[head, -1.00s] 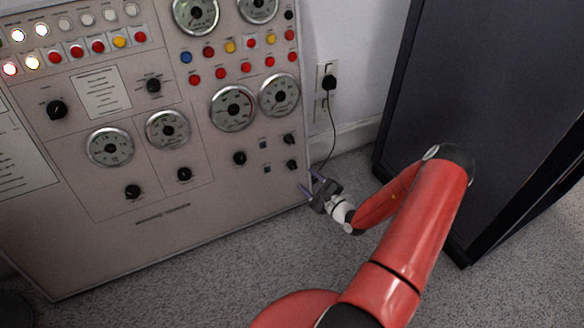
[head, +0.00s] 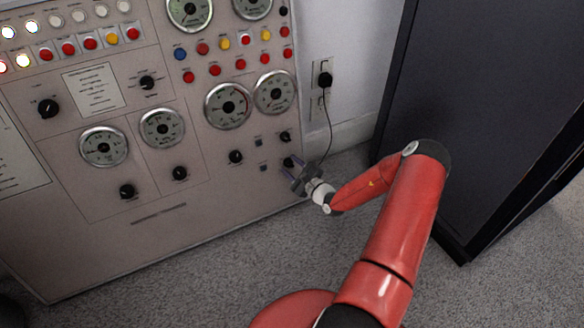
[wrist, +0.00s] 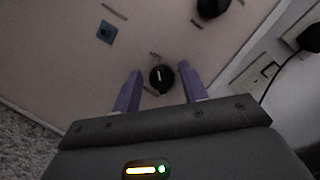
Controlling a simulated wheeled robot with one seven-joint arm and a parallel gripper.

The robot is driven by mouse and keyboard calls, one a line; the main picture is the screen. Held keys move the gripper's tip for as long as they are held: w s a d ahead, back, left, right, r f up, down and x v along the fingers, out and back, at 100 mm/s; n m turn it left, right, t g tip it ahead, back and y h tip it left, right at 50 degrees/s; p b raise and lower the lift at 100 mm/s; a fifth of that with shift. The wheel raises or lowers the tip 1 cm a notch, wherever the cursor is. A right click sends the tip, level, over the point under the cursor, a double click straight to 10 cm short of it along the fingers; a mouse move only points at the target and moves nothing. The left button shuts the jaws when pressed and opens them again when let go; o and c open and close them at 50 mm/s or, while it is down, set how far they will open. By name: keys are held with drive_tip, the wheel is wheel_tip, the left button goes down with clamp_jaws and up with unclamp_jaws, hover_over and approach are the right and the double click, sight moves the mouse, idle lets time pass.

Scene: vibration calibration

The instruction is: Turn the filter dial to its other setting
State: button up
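A small round black dial (head: 288,162) with a light pointer mark sits at the lower right of the panel. Its label is not legible, so I cannot confirm that it is the filter dial. My gripper (head: 291,169) is at this dial near the panel's lower right edge. In the wrist view the dial (wrist: 161,79) appears between the two purple fingers of my gripper (wrist: 160,69). The fingers are open, with a gap on both sides of the dial. I cannot tell how far the fingertips are from the panel face.
Another black knob (head: 285,137) is just above, and small square buttons (head: 263,168) are to the left. A wall outlet (head: 320,85) with a plugged black cable (head: 330,130) is close on the right. A dark cabinet (head: 480,100) stands farther right. Carpet (head: 230,270) is clear in front.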

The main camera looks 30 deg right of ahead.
drive_tip(key=c, duration=0.7)
drive_tip(key=shift+c, duration=0.2)
drive_tip(key=shift+m, duration=0.3)
drive_tip(key=m+h+p, duration=0.1)
drive_tip(key=m+p, duration=0.2)
drive_tip(key=m, duration=0.1)
drive_tip(key=shift+r+t, duration=0.2)
drive_tip(key=shift+t, duration=0.2)
drive_tip(key=m+h+p, duration=0.1)
drive_tip(key=m+p, duration=0.1)
drive_tip(key=m, duration=0.1)
drive_tip(key=m+h+p, duration=0.1)
drive_tip(key=m, duration=0.3)
drive_tip(key=shift+h+p, duration=0.3)
drive_tip(key=shift+p, duration=0.1)
drive_tip(key=m+h+p, duration=0.1)
drive_tip(key=m, duration=0.2)
drive_tip(key=m+h+p, duration=0.1)
drive_tip(key=m+p, duration=0.1)
drive_tip(key=m, duration=0.1)
drive_tip(key=shift+d+m, duration=0.15)
drive_tip(key=shift+m, duration=0.15)
drive_tip(key=shift+f+m+g+h+p, duration=0.15)
drive_tip(key=shift+m+h+p, duration=0.15)
drive_tip(key=shift+m+p, duration=0.45)
drive_tip(key=shift+f+m+g+h+p, duration=0.15)
drive_tip(key=shift+m+h+p, duration=0.15)
drive_tip(key=shift+m, duration=0.75)
